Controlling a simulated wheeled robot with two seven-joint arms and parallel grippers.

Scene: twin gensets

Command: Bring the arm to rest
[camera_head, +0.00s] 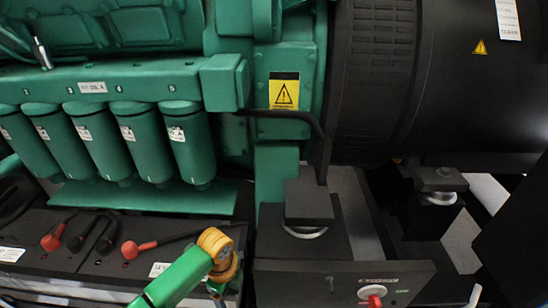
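The green engine (120,80) of a genset fills the left and middle of the head view, with a black ribbed generator housing (375,80) on the right. Neither of my grippers shows in this view, so I cannot see whether they are open, shut or holding anything. No part that I can surely call my arm shows either. A dark slanted shape (520,240) cuts in at the right edge; I cannot tell what it is.
A green tube (175,280) with a yellow round end (216,243) rises at the bottom. Batteries (110,255) with red and black terminal covers are at lower left. A red switch (374,299) sits on the dark base panel (335,280). Several green filters (140,140) hang below the engine.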

